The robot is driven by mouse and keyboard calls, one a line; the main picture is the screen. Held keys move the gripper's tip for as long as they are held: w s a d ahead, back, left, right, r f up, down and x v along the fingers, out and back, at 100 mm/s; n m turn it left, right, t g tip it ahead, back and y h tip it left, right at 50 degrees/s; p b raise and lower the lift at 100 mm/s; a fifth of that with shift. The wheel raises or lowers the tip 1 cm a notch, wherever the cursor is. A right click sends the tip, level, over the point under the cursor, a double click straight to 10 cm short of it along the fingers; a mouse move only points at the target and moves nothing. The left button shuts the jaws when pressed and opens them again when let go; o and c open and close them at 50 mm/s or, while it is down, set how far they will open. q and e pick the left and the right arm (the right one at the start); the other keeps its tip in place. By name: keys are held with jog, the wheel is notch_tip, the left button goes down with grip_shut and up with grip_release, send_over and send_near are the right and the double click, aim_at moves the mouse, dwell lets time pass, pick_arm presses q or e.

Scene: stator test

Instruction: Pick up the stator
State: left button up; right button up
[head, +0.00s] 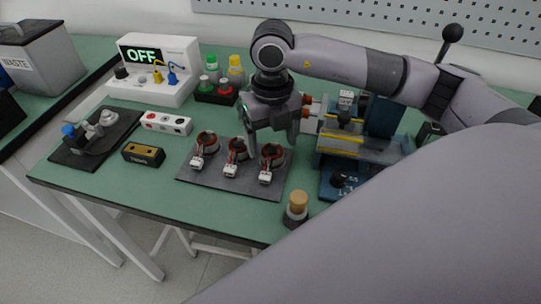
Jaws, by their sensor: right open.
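Three stators with copper windings and white connectors sit in a row on a dark grey mat (222,187): a left stator (206,143), a middle stator (237,150) and a right stator (271,155). My right gripper (252,139) is above the back of the mat, pointing down, close behind the middle and right stators. It is open, and nothing shows between its fingers. Its fingertips are partly hard to make out against the stators. I cannot tell whether it touches one. My left gripper is not in view.
A blue fixture with yellow strips (352,150) stands right of the mat. A white unit reading OFF (153,68), bottles in a black holder (216,94), a white socket strip (166,123) and a small black box (143,154) stand left. A wooden-topped cylinder (297,207) is near the front edge.

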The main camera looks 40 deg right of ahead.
jog(key=shift+f, duration=1.45)
jog(key=c, duration=1.2)
jog(key=shift+r, duration=0.15)
